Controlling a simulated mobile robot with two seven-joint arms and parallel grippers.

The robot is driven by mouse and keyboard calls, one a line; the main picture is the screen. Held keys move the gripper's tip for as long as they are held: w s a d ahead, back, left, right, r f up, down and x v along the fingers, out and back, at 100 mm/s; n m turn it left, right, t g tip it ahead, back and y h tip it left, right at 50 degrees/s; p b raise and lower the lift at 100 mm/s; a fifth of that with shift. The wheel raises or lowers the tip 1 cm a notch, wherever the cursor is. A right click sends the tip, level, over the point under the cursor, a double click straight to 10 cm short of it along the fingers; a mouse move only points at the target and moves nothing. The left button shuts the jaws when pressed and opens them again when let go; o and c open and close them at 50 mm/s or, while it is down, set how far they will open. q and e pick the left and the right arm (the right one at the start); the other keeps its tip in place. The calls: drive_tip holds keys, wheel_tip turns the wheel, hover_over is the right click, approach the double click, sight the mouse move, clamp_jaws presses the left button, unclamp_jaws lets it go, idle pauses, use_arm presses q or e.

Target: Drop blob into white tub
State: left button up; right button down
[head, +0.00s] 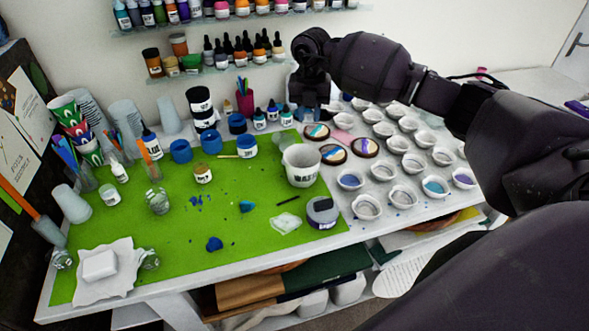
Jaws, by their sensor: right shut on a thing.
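The white tub (301,168), a cup with a dark printed label, stands upright on the green mat's right part. A dark blue blob (214,244) lies on the mat near the front, and a smaller teal blob (247,206) lies left of the tub. My right gripper (312,112) points down at the back of the table, behind and above the tub in the picture. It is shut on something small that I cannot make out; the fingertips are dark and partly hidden. My left gripper is not in view.
Several small white cups (403,196) fill the table right of the green mat (180,225). Round painted coasters (333,154) lie behind the tub. A lidded grey jar (322,212) and a clear piece (286,224) lie in front of it. Bottles and blue-lidded jars (181,151) line the back.

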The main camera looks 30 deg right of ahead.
drive_tip(key=shift+d+f+b, duration=0.15)
drive_tip(key=shift+f+b, duration=0.3)
drive_tip(key=shift+f, duration=0.25)
drive_tip(key=shift+f+b, duration=1.35)
drive_tip(key=shift+f, duration=1)
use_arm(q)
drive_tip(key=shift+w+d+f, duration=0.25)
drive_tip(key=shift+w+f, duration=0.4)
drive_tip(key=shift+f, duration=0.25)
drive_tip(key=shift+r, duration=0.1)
use_arm(e)
drive_tip(key=c, duration=0.8)
unclamp_jaws()
drive_tip(key=shift+r, duration=0.1)
